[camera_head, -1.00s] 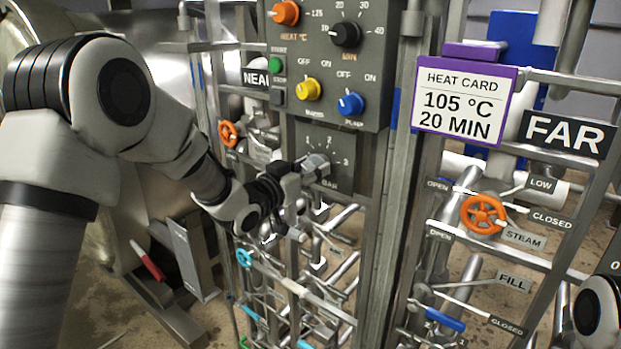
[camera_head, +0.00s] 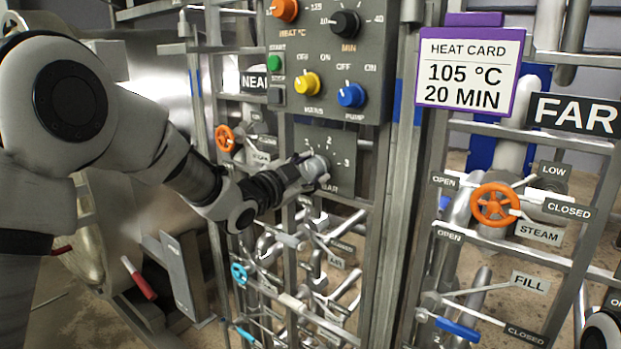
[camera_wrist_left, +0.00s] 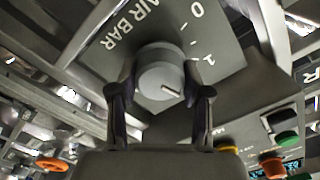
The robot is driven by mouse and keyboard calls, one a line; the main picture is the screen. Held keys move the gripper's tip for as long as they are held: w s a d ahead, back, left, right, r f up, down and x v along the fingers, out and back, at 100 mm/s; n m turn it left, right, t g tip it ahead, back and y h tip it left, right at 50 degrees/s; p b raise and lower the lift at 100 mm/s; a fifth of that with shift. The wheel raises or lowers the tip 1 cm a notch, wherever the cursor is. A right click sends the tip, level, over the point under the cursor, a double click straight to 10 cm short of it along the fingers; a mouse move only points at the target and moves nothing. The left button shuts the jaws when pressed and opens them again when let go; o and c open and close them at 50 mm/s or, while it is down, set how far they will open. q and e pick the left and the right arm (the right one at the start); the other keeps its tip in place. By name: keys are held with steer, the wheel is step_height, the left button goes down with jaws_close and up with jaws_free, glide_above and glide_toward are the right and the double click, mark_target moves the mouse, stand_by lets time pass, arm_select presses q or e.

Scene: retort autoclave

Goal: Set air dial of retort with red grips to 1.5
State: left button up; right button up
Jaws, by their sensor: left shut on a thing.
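The air dial (camera_head: 316,168) is a grey round knob on a dark panel marked 1, 2, 3 and BAR, low on the control column. My left gripper (camera_head: 306,172) is shut on this knob from the left. In the left wrist view the two fingers (camera_wrist_left: 160,92) hold the knob (camera_wrist_left: 158,72) from both sides. Its pale pointer line is turned past the 1 mark, towards the right finger; the marks beyond 1 are hidden there. A red grip (camera_head: 138,278) shows at the lower left, beside the vessel. My right gripper is not in view.
Above the dial are an orange heat knob (camera_head: 285,9), a black minute knob (camera_head: 345,24), a yellow knob (camera_head: 306,84) and a blue knob (camera_head: 351,95). Pipes and valves crowd below. A heat card (camera_head: 468,72) and orange steam valve (camera_head: 494,204) stand to the right.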

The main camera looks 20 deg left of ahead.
arm_select(q)
steer(key=shift+m, duration=0.3)
steer(key=o, duration=1.2)
steer(key=shift+c, duration=0.2)
steer(key=v, duration=1.2)
